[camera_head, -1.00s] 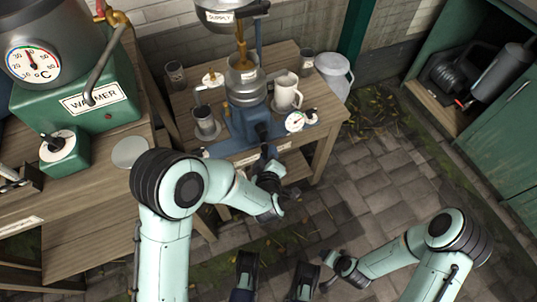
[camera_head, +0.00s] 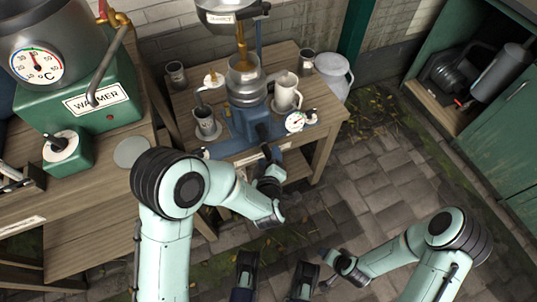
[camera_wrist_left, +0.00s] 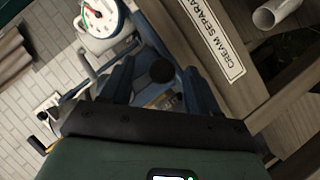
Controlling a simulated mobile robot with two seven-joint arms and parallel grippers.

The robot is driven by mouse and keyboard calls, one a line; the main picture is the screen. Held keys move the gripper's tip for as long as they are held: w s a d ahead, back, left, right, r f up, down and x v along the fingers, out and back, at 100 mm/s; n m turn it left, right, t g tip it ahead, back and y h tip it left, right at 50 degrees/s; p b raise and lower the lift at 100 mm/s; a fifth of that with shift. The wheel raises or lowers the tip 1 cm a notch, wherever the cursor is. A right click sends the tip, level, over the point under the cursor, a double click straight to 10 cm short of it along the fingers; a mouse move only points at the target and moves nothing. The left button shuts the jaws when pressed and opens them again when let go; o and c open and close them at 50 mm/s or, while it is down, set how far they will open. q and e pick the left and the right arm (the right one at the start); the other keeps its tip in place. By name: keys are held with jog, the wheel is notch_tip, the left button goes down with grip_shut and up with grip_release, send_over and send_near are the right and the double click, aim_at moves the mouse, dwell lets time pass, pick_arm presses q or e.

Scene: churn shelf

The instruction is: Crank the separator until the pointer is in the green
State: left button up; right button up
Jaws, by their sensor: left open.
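The blue cream separator (camera_head: 244,128) stands on a wooden table, with a metal bowl on top. A round dial (camera_head: 296,121) sits at its right side and also shows in the left wrist view (camera_wrist_left: 100,18); its pointer is too small to read surely. My left gripper (camera_head: 268,170) is at the separator's front, by the crank. In the left wrist view its blue fingers (camera_wrist_left: 156,82) are apart, with a dark round knob (camera_wrist_left: 162,72) in the gap. Contact with the knob cannot be told. My right arm's wrist (camera_head: 345,265) is low at the right; its fingers are unclear.
A cup (camera_head: 206,124) stands left of the separator and a white jug (camera_head: 286,92) right of it. The green warmer (camera_head: 98,100) is on the left bench. A milk can (camera_head: 334,76) stands behind the table. The paved floor at right is open.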

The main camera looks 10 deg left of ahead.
pick_arm(q)
jog(key=p+v, duration=0.1)
jog(key=v, duration=0.5)
jog(key=shift+p, duration=0.3)
dwell(0.5)
